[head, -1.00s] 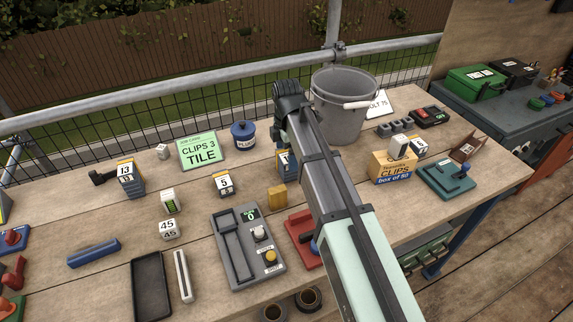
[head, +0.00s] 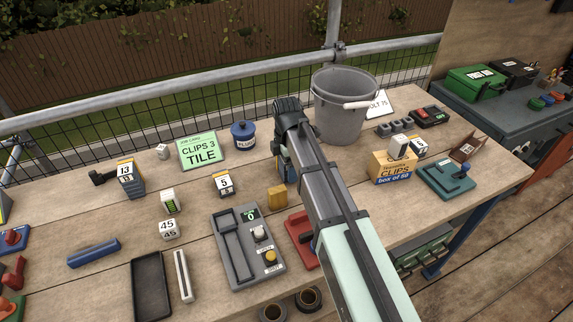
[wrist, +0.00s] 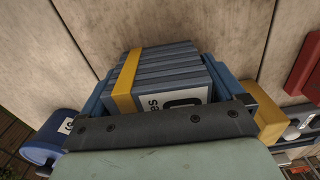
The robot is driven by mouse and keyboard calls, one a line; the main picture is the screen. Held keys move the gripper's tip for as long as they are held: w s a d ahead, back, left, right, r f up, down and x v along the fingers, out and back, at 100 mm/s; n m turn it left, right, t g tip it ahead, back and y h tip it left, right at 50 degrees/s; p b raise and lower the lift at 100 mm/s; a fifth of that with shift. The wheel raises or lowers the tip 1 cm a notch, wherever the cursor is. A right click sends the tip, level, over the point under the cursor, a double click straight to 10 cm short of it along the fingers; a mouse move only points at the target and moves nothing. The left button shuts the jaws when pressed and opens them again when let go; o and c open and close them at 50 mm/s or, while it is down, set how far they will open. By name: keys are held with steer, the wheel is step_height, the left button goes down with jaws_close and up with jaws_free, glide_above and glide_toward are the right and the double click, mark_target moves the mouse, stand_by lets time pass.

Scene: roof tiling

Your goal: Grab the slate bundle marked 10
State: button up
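A grey slate bundle (wrist: 165,72) with a yellow band is directly below my gripper in the wrist view. Its white label shows part of a word and the top of a rounded digit; the rest is hidden behind my gripper, so I cannot read the full number. My gripper (head: 284,158) is over this bundle on the bench, behind the yellow block, and mostly hides it in the head view. In the wrist view, blue finger parts flank the bundle on both sides, seemingly open around it; any contact is hidden.
A yellow block (head: 277,197) stands close in front of the gripper. A blue tin (head: 243,134) and a grey bucket (head: 343,105) stand behind. Bundles marked 13 (head: 130,178) and 5 (head: 223,186) are to the left.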

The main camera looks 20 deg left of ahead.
steer(key=c, duration=1)
steer(key=shift+r, duration=0.1)
